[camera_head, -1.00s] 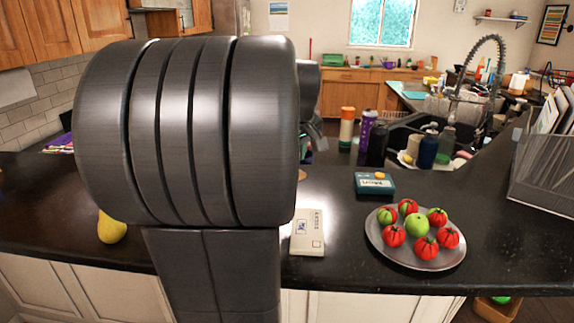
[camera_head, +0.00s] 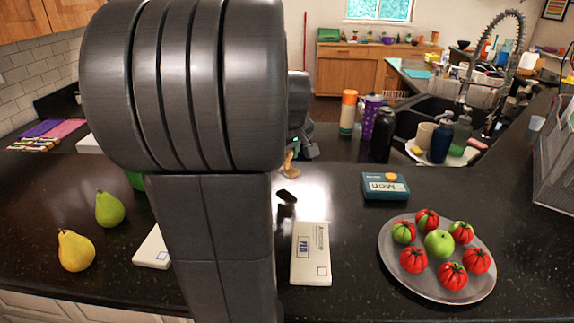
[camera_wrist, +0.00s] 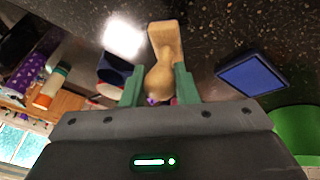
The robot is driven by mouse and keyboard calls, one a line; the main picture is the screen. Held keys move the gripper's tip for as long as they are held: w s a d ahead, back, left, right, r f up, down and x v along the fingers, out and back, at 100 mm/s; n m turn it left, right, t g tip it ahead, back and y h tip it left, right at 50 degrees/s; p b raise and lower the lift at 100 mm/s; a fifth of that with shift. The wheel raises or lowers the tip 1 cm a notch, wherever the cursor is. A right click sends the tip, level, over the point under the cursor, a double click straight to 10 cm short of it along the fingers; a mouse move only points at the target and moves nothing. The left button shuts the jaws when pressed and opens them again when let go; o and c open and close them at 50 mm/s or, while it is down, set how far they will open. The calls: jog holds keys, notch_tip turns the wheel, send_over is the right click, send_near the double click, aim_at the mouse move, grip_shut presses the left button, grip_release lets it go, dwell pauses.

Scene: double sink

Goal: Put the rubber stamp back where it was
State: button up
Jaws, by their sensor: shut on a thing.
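The rubber stamp (camera_wrist: 165,55), a wooden-handled piece with a rounded knob, is between the green fingers of my gripper (camera_wrist: 160,88) in the wrist view. The fingers are shut on the knob end, and the wider block end points away from my palm. In the head view, a small part of the stamp (camera_head: 290,162) shows at the right edge of my arm, below my gripper (camera_head: 298,147). My arm hides much of the counter there. I cannot tell for sure whether the stamp touches the counter. A blue ink pad (camera_wrist: 252,75) lies beside it in the wrist view.
A metal plate (camera_head: 395,275) of tomatoes and a green apple stands at right. A teal box (camera_head: 385,186) and pale package (camera_head: 311,255) lie nearby. Pears (camera_head: 76,250) are at left. Bottles (camera_head: 384,135) stand by the sink. A green bowl (camera_wrist: 297,130) is near my gripper.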

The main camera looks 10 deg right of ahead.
aim_at(287, 160)
jog(key=shift+f, duration=1.55)
jog(key=shift+f, duration=0.2)
jog(key=o, duration=0.8)
jog(key=shift+r, duration=0.1)
jog(key=shift+s+r, duration=0.15)
jog(key=shift+r, duration=0.3)
jog(key=v, duration=1.1)
jog(key=shift+s+r, duration=0.1)
jog(key=shift+r, duration=0.05)
